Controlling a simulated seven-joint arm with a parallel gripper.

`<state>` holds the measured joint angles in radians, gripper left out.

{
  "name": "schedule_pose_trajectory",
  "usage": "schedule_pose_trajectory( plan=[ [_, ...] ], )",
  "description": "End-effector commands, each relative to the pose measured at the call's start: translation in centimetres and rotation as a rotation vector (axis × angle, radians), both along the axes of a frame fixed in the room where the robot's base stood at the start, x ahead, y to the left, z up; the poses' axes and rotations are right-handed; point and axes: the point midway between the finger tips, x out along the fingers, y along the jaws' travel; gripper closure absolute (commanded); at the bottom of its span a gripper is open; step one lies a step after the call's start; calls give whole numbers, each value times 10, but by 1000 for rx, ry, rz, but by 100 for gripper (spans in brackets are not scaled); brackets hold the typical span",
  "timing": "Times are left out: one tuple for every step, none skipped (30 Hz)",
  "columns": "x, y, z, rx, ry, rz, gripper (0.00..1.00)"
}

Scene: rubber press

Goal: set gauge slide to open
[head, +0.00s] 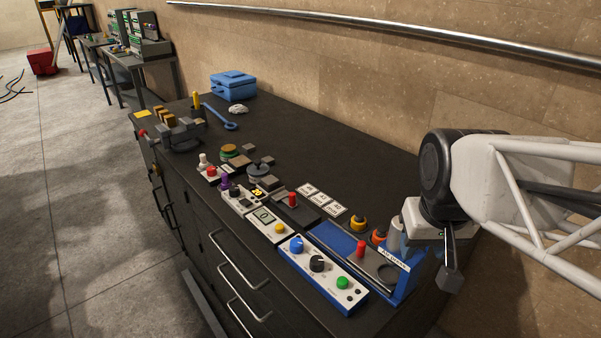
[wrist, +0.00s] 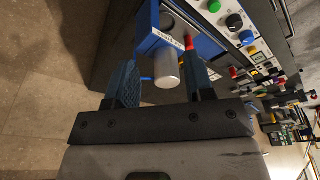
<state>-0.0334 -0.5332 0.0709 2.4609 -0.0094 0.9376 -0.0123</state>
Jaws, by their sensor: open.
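A blue-framed unit with a small white label (head: 393,258) stands at the front right end of the bench; the lettering is too small to read surely. A red knob (head: 361,249) stands on its dark plate beside a round ring. Another red knob stands on a black slide (head: 300,209) further back. I cannot tell which is the gauge slide. My gripper (head: 450,279) is open, right of the blue unit and apart from the red knobs. In the wrist view my open fingers (wrist: 160,72) frame a grey cylinder (wrist: 167,72); the red knob (wrist: 189,43) shows near one finger.
A white control box (head: 320,272) with blue, black and green knobs lies along the front edge. Orange knobs (head: 359,224) stand behind the blue unit. A vise (head: 182,134), blue wrench (head: 220,117) and blue toolbox (head: 233,86) are further left.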

Motion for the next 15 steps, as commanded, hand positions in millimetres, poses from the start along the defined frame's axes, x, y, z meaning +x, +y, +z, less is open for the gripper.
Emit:
schedule_pose_trajectory(
  plan=[
    [12,4,2,-1,7,15,52],
    [18,6,2,-1,11,23,52],
    [26,9,3,-3,15,34,52],
    [32,11,4,-4,18,42,52],
    [38,14,4,-4,22,50,52],
    [46,17,5,-5,25,62,52],
    [53,19,5,-6,30,71,52],
    [59,22,6,-7,32,79,52],
    [67,25,5,-7,38,90,52],
    [74,28,6,-8,40,98,52],
    [80,31,6,-9,43,106,52],
    [88,35,5,-10,48,118,52],
    [94,38,5,-11,50,126,52],
    [101,41,5,-12,54,135,52],
    [109,44,4,-13,58,146,52]
  ],
)
